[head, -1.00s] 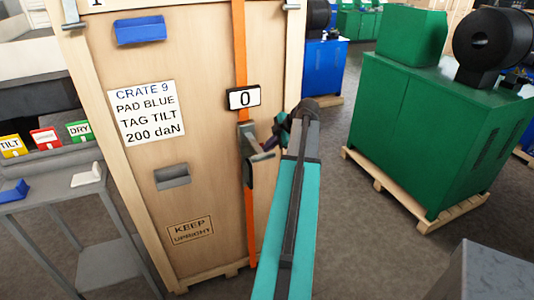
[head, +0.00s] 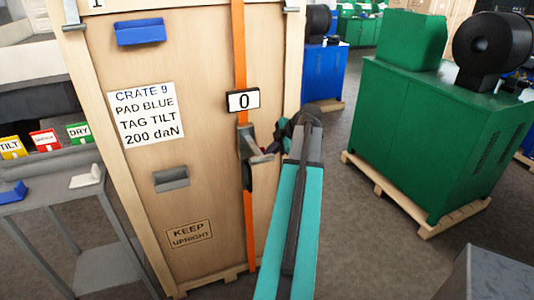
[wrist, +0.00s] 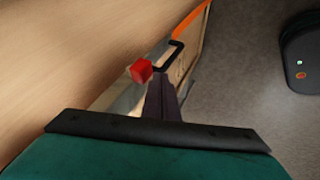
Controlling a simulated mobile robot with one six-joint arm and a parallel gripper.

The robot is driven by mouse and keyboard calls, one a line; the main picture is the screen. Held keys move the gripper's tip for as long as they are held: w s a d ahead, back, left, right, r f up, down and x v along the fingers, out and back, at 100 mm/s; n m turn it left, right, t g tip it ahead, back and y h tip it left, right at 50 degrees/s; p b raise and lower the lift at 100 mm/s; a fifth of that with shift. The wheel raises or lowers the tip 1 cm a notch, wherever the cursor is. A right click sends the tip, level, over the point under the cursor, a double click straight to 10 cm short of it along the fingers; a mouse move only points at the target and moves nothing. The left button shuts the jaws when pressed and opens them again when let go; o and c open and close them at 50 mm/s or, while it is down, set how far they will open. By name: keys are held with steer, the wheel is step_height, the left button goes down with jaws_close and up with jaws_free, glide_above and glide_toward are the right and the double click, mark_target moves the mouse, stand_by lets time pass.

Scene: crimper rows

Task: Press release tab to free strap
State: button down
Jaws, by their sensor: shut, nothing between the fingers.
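An orange strap (head: 239,45) runs down the front of a wooden crate (head: 210,200). A grey tensioner (head: 246,145) sits on the strap, with a small lever-like part sticking out to the right. The strap also shows in the wrist view (wrist: 190,19). There, a small red block (wrist: 142,70), perhaps the release tab, is beside a black bent bar (wrist: 170,54). My gripper (wrist: 158,82) is shut and empty, its tips close below the red block; I cannot tell whether they touch it. In the head view my arm partly hides the gripper, just right of the tensioner.
A display (head: 243,101) reading 0 is on the strap above the tensioner. The crate carries a label (head: 148,115), a blue bin (head: 141,31) and a grey holder (head: 171,178). A grey side table (head: 70,205) stands left. A green machine (head: 425,135) stands right, with open floor between.

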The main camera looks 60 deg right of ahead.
steer(key=b+v, duration=0.3)
steer(key=v, duration=0.7)
steer(key=shift+s+a, duration=0.25)
steer(key=shift+s, duration=0.4)
stand_by(0.4)
